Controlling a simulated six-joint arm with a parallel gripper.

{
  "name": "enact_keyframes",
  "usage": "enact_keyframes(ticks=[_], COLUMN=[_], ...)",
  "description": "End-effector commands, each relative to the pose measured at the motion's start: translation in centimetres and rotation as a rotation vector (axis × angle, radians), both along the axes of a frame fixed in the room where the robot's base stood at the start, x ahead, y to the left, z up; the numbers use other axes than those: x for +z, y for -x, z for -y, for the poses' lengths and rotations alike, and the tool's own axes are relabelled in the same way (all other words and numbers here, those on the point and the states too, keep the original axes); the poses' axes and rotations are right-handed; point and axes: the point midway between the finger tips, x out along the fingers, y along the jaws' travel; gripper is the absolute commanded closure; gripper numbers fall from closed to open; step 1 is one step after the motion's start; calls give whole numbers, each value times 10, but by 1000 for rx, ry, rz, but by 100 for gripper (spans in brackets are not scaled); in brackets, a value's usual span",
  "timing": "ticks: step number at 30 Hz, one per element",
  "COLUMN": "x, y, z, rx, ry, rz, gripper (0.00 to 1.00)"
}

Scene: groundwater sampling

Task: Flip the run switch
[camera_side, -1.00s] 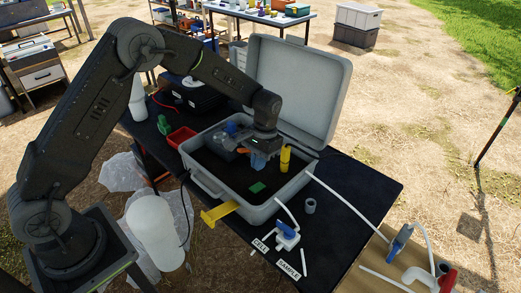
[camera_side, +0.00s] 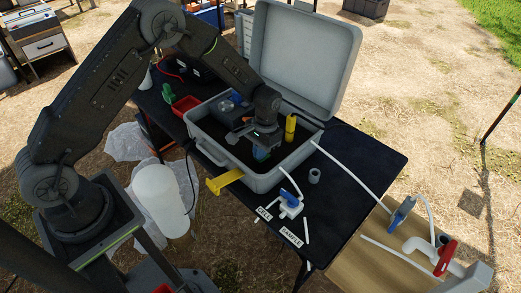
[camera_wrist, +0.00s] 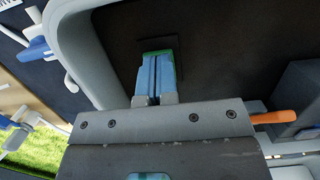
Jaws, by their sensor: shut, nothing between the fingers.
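My gripper (camera_side: 261,154) is inside the open grey case (camera_side: 222,161), its blue fingers pointing down. In the wrist view the two blue fingers (camera_wrist: 157,74) are pressed together with nothing between them. A green part (camera_wrist: 157,53), which looks like the run switch, shows just past the fingertips and is mostly covered by them. I cannot tell whether the fingertips touch it, or which way it is set. In the side view my gripper hides it.
A yellow cylinder (camera_side: 290,127) stands in the case to the right of my gripper. A dark box with a clear round part (camera_side: 229,105) is behind it. An orange part (camera_wrist: 275,117) shows at right in the wrist view. The raised lid (camera_side: 305,50) bounds the back.

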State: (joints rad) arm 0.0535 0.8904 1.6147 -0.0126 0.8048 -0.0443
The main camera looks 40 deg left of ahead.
Motion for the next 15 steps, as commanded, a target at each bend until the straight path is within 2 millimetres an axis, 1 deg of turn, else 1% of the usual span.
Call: enact_keyframes(ticks=[9, 15], x=[-11, -14], y=[9, 13], z=[0, 0], rx=[-1, -1], ry=[-1, -1], rz=[165, 189], gripper=[100, 100])
